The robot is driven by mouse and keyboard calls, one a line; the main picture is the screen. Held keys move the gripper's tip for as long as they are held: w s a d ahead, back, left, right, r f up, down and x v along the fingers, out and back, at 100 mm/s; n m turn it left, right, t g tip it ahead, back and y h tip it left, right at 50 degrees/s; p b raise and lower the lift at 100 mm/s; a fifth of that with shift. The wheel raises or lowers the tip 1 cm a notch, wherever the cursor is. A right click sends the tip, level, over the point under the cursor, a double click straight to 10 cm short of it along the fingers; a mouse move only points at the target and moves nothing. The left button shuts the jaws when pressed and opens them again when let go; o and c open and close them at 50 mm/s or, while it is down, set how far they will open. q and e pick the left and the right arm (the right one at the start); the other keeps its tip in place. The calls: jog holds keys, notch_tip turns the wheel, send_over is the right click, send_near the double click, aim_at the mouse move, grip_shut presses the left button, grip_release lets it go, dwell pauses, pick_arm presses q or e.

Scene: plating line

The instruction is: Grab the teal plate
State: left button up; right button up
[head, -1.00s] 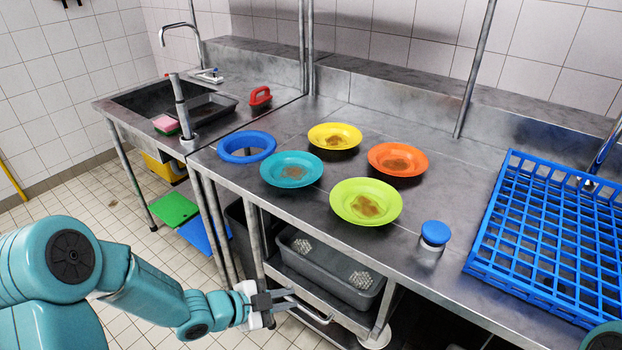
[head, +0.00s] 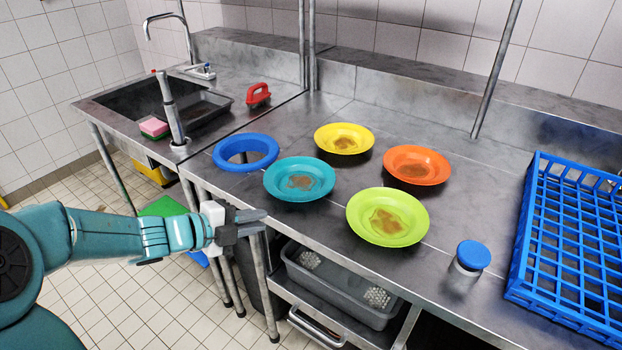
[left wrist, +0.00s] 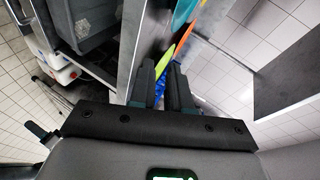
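The teal plate (head: 300,180) lies on the steel counter near its front edge, with a brown food stain in its middle. A teal sliver of it seems to show at the top of the left wrist view (left wrist: 183,13). My left gripper (head: 263,221) is just off the counter's front edge, to the lower left of the plate and apart from it. Its two fingers also show in the left wrist view (left wrist: 161,82) with a narrow gap between them and nothing held. My right gripper is not in view.
Yellow (head: 343,139), orange (head: 417,166) and lime (head: 388,217) stained plates lie close by. A blue-lidded jar (head: 470,258) and blue rack (head: 575,240) stand at right. The sink (head: 140,107) is at left.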

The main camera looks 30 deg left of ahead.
pick_arm(q)
jog(key=s+a+r+y, duration=0.2)
jog(key=s+a+r, duration=0.1)
jog(key=a, duration=0.1)
jog(key=n+b, duration=0.1)
jog(key=b, duration=0.1)
send_near(283, 209)
jog(key=w+d+r, duration=0.1)
jog(key=w, duration=0.3)
jog(key=shift+w+d+f+t, duration=0.1)
jog(key=shift+w+f+t, duration=0.1)
jog(key=shift+w+t, duration=0.2)
jog(key=x, duration=0.4)
jog(key=shift+d+f, duration=0.15)
jog(key=shift+w, duration=0.2)
jog(key=shift+s, duration=0.1)
grip_shut()
